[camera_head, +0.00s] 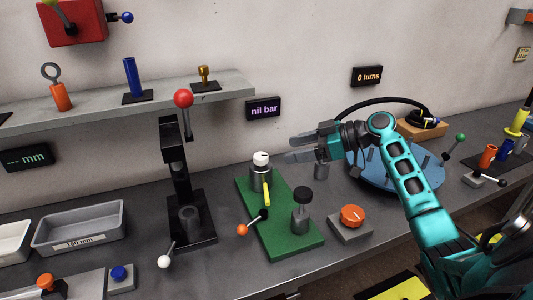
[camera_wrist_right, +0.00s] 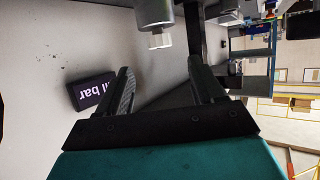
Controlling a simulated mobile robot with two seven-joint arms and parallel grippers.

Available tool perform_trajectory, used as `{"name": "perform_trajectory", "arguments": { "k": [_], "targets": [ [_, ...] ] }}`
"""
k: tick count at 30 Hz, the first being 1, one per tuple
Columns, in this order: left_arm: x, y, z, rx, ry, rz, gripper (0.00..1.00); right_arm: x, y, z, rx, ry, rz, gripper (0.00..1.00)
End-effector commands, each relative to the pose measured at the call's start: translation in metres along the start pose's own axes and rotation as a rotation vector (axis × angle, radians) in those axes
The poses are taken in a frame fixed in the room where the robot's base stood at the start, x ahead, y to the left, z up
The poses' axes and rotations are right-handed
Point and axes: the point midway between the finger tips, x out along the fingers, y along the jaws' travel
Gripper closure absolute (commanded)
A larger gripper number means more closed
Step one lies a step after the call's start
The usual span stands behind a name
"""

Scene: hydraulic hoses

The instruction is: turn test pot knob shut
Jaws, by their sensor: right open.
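A green base plate (camera_head: 285,238) on the bench carries a grey metal pot (camera_head: 261,180) with a white knob (camera_head: 260,158) on top. A dark round-headed post (camera_head: 302,195) stands nearer the front of the plate. I cannot tell for certain which is the task's knob. My right gripper (camera_head: 289,149) is open and empty, to the right of the white knob and apart from it, with its fingers pointing left. In the right wrist view, the white knob (camera_wrist_right: 160,41) shows beyond the open fingers (camera_wrist_right: 162,82). My left gripper is out of view.
A "nil bar" display (camera_head: 264,108) hangs on the wall behind. A black press (camera_head: 178,185) with a red ball stands left of the plate. An orange dial (camera_head: 352,215) sits to its right. A blue turntable (camera_head: 370,178) stands beneath my right arm.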

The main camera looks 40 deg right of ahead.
Motion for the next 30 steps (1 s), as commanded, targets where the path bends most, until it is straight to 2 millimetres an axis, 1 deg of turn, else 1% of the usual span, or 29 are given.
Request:
{"name": "perform_trajectory", "arguments": {
  "k": [1,6,9,12,18,25,26,30],
  "targets": [
    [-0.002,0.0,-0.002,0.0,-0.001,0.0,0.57,0.012,-0.001,-0.003,0.001,0.003,-0.003,0.33],
    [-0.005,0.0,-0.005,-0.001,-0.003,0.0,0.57,0.047,0.0,-0.003,0.002,0.004,-0.001,0.33],
    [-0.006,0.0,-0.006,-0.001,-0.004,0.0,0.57,0.063,-0.001,-0.003,0.002,0.003,-0.002,0.33],
    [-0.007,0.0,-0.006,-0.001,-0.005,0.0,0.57,0.075,0.0,-0.001,0.002,0.002,0.0,0.33],
    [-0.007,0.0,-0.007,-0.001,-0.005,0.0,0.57,0.085,0.0,-0.001,0.002,0.001,0.0,0.33],
    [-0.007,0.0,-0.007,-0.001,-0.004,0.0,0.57,0.086,0.0,0.0,0.001,0.001,0.001,0.33],
    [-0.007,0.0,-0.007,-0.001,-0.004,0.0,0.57,0.086,0.0,0.0,0.002,0.001,0.001,0.35],
    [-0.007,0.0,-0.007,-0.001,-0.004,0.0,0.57,0.085,0.0,0.0,0.001,0.001,0.001,0.48]
  ]
}}
